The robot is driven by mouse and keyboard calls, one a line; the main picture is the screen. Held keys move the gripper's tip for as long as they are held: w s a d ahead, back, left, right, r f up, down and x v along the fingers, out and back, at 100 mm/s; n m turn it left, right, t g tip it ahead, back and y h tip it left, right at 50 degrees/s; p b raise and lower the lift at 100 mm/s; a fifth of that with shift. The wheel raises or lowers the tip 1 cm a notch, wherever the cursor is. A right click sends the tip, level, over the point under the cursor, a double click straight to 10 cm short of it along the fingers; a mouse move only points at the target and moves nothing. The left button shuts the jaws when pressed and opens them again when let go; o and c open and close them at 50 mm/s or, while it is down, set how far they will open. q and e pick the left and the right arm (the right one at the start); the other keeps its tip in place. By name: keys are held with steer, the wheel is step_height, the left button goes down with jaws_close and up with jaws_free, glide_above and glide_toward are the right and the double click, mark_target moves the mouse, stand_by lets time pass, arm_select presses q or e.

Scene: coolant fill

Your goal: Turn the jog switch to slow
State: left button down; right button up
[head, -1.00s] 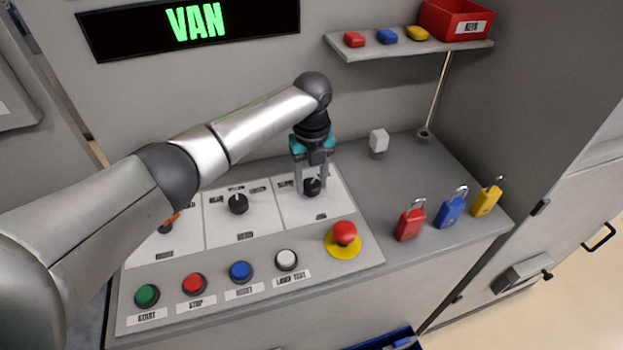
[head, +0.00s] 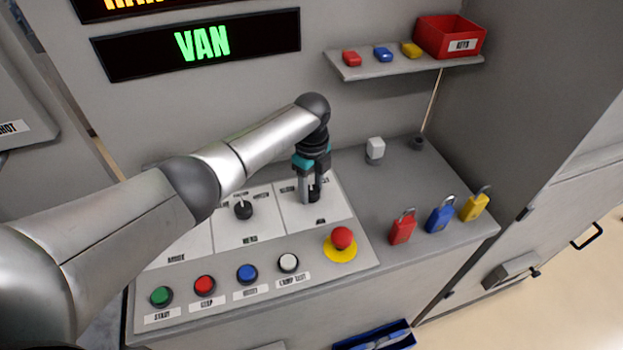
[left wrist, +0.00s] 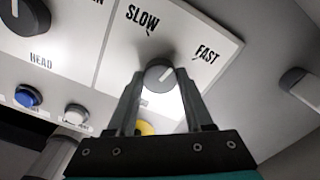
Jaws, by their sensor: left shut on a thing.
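The jog switch (head: 314,193) is a black round knob on the rightmost white plate of the sloped panel. The SLOW label (left wrist: 143,19) is above the knob. My left gripper (head: 310,197) reaches down onto the switch. In the left wrist view its two fingers (left wrist: 160,92) are shut on the knob, one on each side. My right gripper is not in view.
The head switch (head: 243,209) is left of the jog plate. A red emergency button (head: 342,239) on a yellow base and a row of push buttons (head: 247,273) lie in front. Red (head: 402,228), blue (head: 440,214) and yellow (head: 475,205) padlocks stand at right.

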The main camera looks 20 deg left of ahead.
arm_select(q)
steer(key=n+p, duration=0.3)
steer(key=n, duration=0.2)
steer(key=shift+r+n, duration=0.1)
steer(key=shift+n, duration=0.2)
steer(key=n, duration=0.2)
steer(key=shift+n+p, duration=0.3)
steer(key=shift+p, duration=0.1)
steer(key=shift+n+p, duration=0.45)
steer(key=shift+n, duration=1.05)
steer(key=shift+c, duration=1.5)
jaws_free()
